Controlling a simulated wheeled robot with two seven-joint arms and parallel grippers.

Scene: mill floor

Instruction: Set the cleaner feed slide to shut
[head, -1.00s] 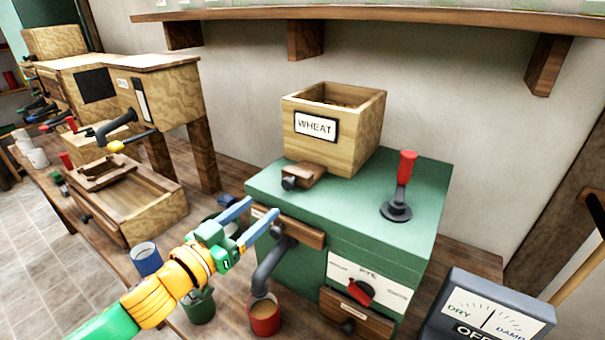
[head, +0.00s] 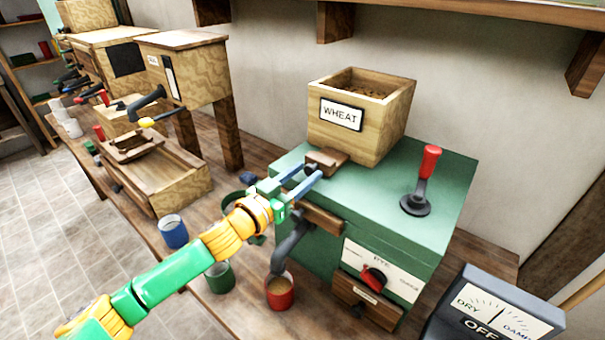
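The green machine (head: 400,205) carries a wooden hopper (head: 375,130) labelled WHEAT, with grain inside. A small brown wooden slide block (head: 327,161) sticks out at the front foot of the hopper, on the machine's top. I take this to be the feed slide. Its dark front knob, seen earlier, is now hidden behind my fingers. My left gripper (head: 299,179) is at the front of this block, its two blue fingers apart and pointing at it. I cannot tell whether they touch the knob. My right gripper is not in view.
A red-handled lever (head: 425,178) stands on the machine's top. Below are a dial (head: 374,278), a drawer (head: 360,302) and a spout over a red cup (head: 280,293). Blue (head: 174,232) and green (head: 220,277) cups stand left. A DRY/DAMP meter (head: 490,312) is front right.

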